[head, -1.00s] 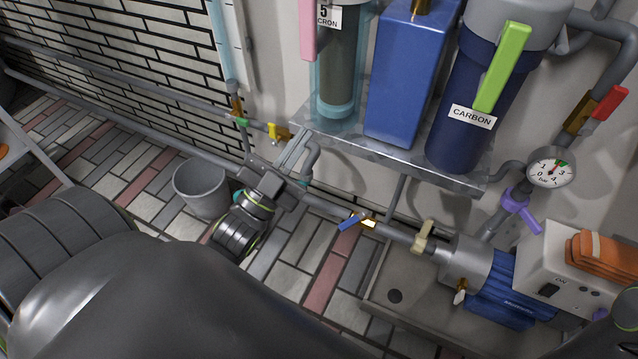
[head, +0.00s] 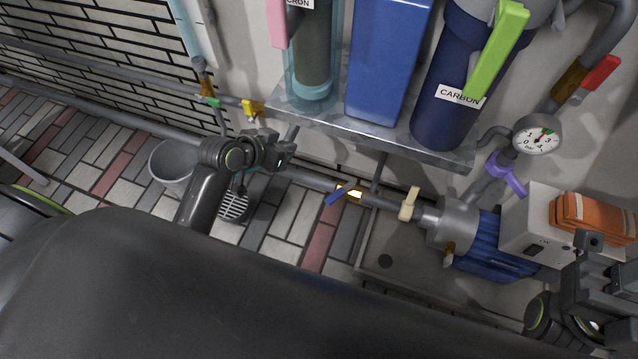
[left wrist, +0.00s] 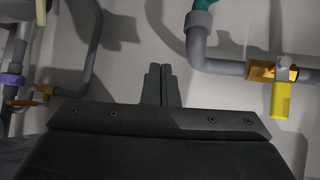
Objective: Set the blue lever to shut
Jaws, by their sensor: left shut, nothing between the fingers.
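The blue lever (head: 336,195) sits on a brass valve (head: 350,191) on the low grey pipe, and points down-left at an angle across the pipe. My left gripper (head: 288,153) is shut and empty, up and left of the blue lever, in front of the wall by the pipe. In the left wrist view its closed fingers (left wrist: 160,84) point at bare wall, and the blue lever cannot be made out there. My right gripper (head: 592,262) is at the lower right, in front of the pump box; its finger opening is unclear.
A yellow lever (head: 252,108) is on the upper pipe near my left gripper; a yellow lever also shows in the left wrist view (left wrist: 280,99). A metal shelf (head: 400,143) with filters overhangs the pipe. A cream lever (head: 409,203) and the blue pump (head: 490,248) are to the right.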

